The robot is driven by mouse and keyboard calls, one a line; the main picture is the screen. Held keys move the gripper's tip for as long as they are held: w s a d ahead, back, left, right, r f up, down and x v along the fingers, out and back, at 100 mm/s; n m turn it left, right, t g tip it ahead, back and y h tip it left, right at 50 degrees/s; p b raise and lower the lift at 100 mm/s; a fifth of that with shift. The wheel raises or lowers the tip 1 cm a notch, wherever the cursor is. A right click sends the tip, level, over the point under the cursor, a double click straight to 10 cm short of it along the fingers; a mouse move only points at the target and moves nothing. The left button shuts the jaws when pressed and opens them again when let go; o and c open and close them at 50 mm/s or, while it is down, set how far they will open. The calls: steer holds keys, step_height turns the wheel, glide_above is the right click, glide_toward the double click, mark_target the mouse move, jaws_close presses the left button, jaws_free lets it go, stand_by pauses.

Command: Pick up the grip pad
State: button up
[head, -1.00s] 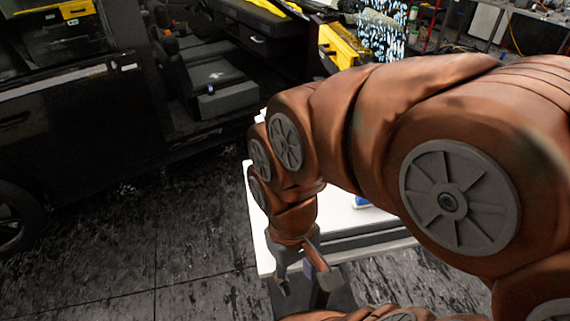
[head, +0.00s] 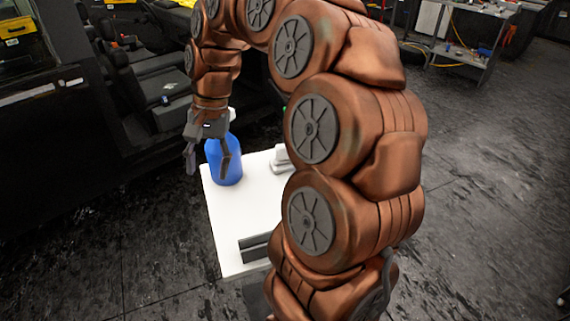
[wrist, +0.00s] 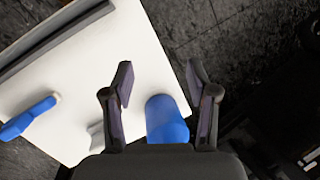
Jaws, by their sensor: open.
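My gripper (head: 208,164) is open and empty at the far left corner of the white table. Its two fingers point down, beside and partly in front of a blue bottle (head: 230,165). In the wrist view the open fingers (wrist: 158,82) have the blue bottle (wrist: 166,122) low between them, with no visible grip on it. I cannot tell surely which thing is the grip pad. A pale grey-white block (head: 282,158) stands right of the bottle, partly hidden by my arm. A small grey piece (wrist: 97,135) shows left of the bottle in the wrist view.
The white table (head: 235,215) has a dark long bar (head: 254,247) at its near end. A blue tool with a white end (wrist: 30,118) lies on it in the wrist view. A black vehicle (head: 60,120) stands left. Dark floor is open at right.

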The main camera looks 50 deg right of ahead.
steer(key=w+d+f+m+t+b, duration=0.1)
steer(key=w+d+m, duration=0.15)
steer(key=d, duration=0.45)
steer(key=w+d+f+m+b, duration=0.1)
steer(key=w+d+f+m, duration=0.1)
steer(key=d+m, duration=0.35)
steer(key=m+t+b, duration=0.1)
steer(key=m, duration=0.4)
glide_toward(282, 153)
steer(key=f, duration=0.2)
steer(key=w+f, duration=0.1)
steer(key=shift+d+f+y, duration=0.15)
steer(key=shift+d+y, duration=0.15)
steer(key=shift+y, duration=0.1)
steer(key=shift+s+d+f, duration=0.1)
steer(key=shift+d+f, duration=0.05)
steer(key=shift+d, duration=0.05)
steer(key=shift+a+f+m, duration=0.1)
steer(key=shift+f+m, duration=0.05)
steer(key=shift+m, duration=0.15)
steer(key=shift+w+p+x, duration=0.15)
steer(key=shift+p+x, duration=0.35)
steer(key=shift+x, duration=1.35)
steer(key=shift+w+p+x, duration=0.1)
steer(key=shift+p+x, duration=0.35)
steer(key=shift+x, duration=1.4)
jaws_close()
